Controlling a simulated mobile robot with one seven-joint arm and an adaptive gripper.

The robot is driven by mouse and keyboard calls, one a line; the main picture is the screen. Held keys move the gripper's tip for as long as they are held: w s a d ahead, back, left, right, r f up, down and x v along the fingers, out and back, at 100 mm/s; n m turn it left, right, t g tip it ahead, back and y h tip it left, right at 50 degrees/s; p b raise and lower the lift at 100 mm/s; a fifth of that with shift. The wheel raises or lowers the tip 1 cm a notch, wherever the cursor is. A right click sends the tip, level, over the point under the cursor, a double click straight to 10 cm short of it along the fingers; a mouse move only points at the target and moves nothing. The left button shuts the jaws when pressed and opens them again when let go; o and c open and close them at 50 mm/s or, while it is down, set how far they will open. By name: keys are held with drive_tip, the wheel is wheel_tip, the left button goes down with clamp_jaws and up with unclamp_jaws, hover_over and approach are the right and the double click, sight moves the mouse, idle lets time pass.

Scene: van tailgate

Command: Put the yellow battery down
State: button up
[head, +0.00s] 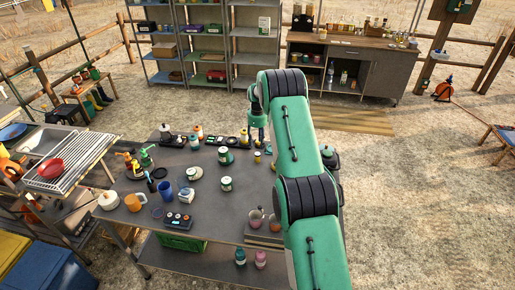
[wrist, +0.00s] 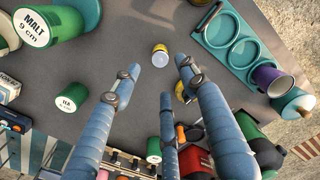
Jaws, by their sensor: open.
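My gripper (wrist: 160,77) is open in the wrist view, its three blue-grey fingers spread apart with nothing held between them. A small short cylinder with a yellow band and pale top (wrist: 160,57), which looks like the yellow battery, stands on the dark tabletop just beyond the fingertips, apart from them. In the head view a small yellow cylinder (head: 257,157) stands on the table below my gripper, which is partly hidden by my arm. A second yellow thing (wrist: 181,93) shows partly behind the right finger; I cannot tell what it is.
In the wrist view, a large green MALT tin (wrist: 48,27), a smaller green tin (wrist: 72,97) and a teal tray with round recesses (wrist: 238,52) surround the cylinder. Bare tabletop (wrist: 125,30) lies left of the cylinder.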

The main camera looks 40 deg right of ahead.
drive_tip(key=shift+r, duration=0.7)
drive_tip(key=s+a+r+n+t, duration=0.1)
drive_tip(key=s+a+r+n, duration=0.15)
drive_tip(key=a+r, duration=0.45)
drive_tip(key=s+a+r+n, duration=0.1)
drive_tip(key=a+r+n, duration=0.25)
drive_tip(key=r, duration=0.85)
drive_tip(key=s+a+r+n+t, duration=0.1)
drive_tip(key=s+a+r+n, duration=0.3)
drive_tip(key=s+a+r, duration=0.3)
drive_tip(key=s+a+r+n+t, duration=0.1)
drive_tip(key=s+a+r+n, duration=0.2)
drive_tip(key=s+a+r, duration=0.5)
drive_tip(key=s+a+r+n+t, duration=0.1)
drive_tip(key=s+a+r+n, duration=0.35)
drive_tip(key=s, duration=0.25)
drive_tip(key=s+a+r+n, duration=0.3)
drive_tip(key=s+a+r, duration=0.25)
drive_tip(key=s, duration=0.25)
drive_tip(key=s+a+f+n, duration=0.1)
drive_tip(key=s+a+n, duration=0.1)
drive_tip(key=s, duration=0.4)
drive_tip(key=s+a+f+n+t, duration=0.1)
drive_tip(key=s+a+f+n, duration=0.1)
drive_tip(key=s+n, duration=0.2)
drive_tip(key=s+a+f+n, duration=0.1)
drive_tip(key=s+a+n, duration=0.2)
drive_tip(key=s, duration=0.7)
drive_tip(key=shift+f+t, duration=0.3)
drive_tip(key=shift+f, duration=0.05)
